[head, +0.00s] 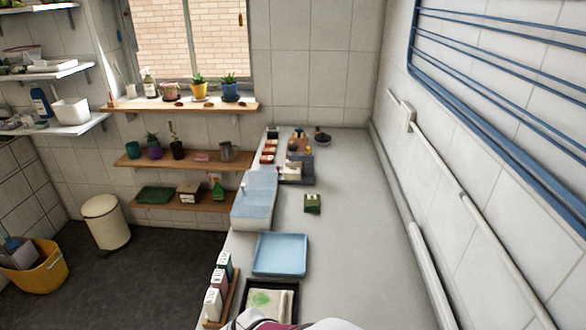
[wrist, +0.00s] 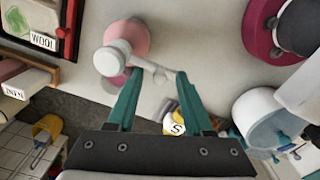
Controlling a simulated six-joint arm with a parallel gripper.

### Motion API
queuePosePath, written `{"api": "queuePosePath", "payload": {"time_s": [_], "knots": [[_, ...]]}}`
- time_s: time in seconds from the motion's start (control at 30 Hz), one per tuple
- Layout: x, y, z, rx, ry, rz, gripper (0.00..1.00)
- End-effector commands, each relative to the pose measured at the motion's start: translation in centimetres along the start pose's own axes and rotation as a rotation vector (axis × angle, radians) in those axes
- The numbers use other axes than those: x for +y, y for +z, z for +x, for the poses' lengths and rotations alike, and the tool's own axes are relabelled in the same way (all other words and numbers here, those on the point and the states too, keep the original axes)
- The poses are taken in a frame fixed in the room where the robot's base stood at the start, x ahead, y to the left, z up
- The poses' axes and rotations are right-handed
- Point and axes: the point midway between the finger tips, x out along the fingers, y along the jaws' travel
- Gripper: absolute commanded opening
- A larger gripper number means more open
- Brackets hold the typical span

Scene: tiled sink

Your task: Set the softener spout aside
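In the wrist view a pink round container (wrist: 130,38) stands on the pale counter. A white rounded spout-like piece (wrist: 112,58) is at its near side, with a thin white stem and small knob reaching right. I take this piece to be the softener spout, but no label on it shows. My gripper (wrist: 159,72) has two teal fingers spread apart. The knob appears between the fingertips, with gaps on both sides; I cannot tell its exact depth. My gripper's fingers do not show in the head view.
A blue tray (head: 281,254) lies on the long counter, with a dark tray holding a cloth (head: 268,300) nearer. A white container with blue inside (wrist: 270,122) stands at right. The counter's far right is clear.

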Motion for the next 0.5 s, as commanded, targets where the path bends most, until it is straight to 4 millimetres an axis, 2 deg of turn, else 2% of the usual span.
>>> {"api": "queuePosePath", "payload": {"time_s": [0.17, 0.27, 0.37, 0.5], "knots": [[0.0, 0.0, -0.3, 0.001, 0.001, 0.0, 0.51], [0.1, -0.1, -1.7, 0.002, 0.005, 0.0, 0.51], [0.2, -0.1, -4.2, 0.003, 0.008, 0.001, 0.51], [0.1, -0.1, -8.7, 0.003, 0.009, 0.001, 0.51]]}}
